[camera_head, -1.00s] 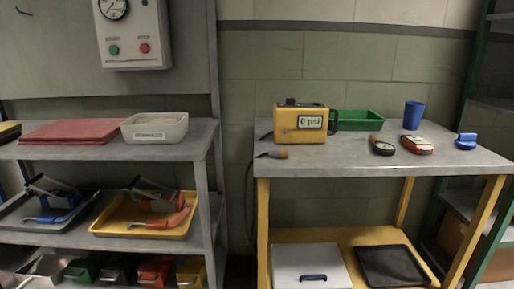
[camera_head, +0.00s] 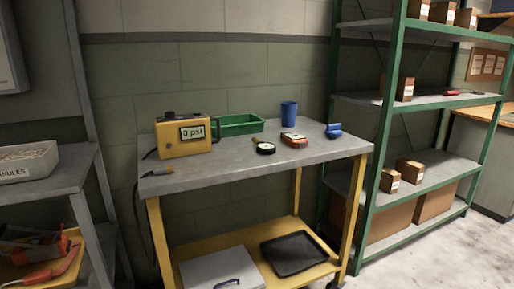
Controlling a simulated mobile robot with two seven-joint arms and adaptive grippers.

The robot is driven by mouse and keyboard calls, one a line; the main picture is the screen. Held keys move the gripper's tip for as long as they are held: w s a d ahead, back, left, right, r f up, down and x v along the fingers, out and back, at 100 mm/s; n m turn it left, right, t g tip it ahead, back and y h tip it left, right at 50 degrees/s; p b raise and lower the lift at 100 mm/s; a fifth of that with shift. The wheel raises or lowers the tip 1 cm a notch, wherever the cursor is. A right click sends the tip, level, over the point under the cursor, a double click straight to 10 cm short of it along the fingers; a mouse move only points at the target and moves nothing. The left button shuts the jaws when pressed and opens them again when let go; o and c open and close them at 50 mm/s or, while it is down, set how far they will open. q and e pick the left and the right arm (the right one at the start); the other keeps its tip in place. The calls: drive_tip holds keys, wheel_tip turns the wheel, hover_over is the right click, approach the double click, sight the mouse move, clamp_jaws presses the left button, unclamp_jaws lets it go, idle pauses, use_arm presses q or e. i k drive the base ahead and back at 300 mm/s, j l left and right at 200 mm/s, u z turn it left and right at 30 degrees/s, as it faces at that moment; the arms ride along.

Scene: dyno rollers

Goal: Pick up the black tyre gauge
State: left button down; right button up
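The black tyre gauge (camera_head: 265,148) lies on the grey top of the yellow-legged cart (camera_head: 230,167), near the middle. It has a round pale dial with a black rim and a short brass-coloured stem toward the back left. An orange-red handheld device (camera_head: 294,140) lies just to its right, apart from it. Neither of my grippers shows in the head view.
On the cart top stand a yellow psi unit (camera_head: 183,136), a green tray (camera_head: 238,124), a blue cup (camera_head: 289,113) and a blue object (camera_head: 333,130). A green-framed shelf (camera_head: 399,100) with boxes stands right, a grey rack (camera_head: 70,168) left. The cart's front top is mostly clear.

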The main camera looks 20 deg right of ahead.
sight(264, 149)
drive_tip(key=i+l+z, duration=0.1)
drive_tip(key=i+l, duration=0.15)
drive_tip(key=l, duration=0.25)
drive_tip(key=i+l+z, duration=0.1)
drive_tip(key=i+l, duration=0.15)
drive_tip(key=l, duration=0.25)
drive_tip(key=i+l+z, duration=0.1)
drive_tip(key=i+l, duration=0.15)
drive_tip(key=l, duration=0.2)
drive_tip(key=i+l+z, duration=0.1)
drive_tip(key=i+l, duration=0.2)
drive_tip(key=l, duration=0.15)
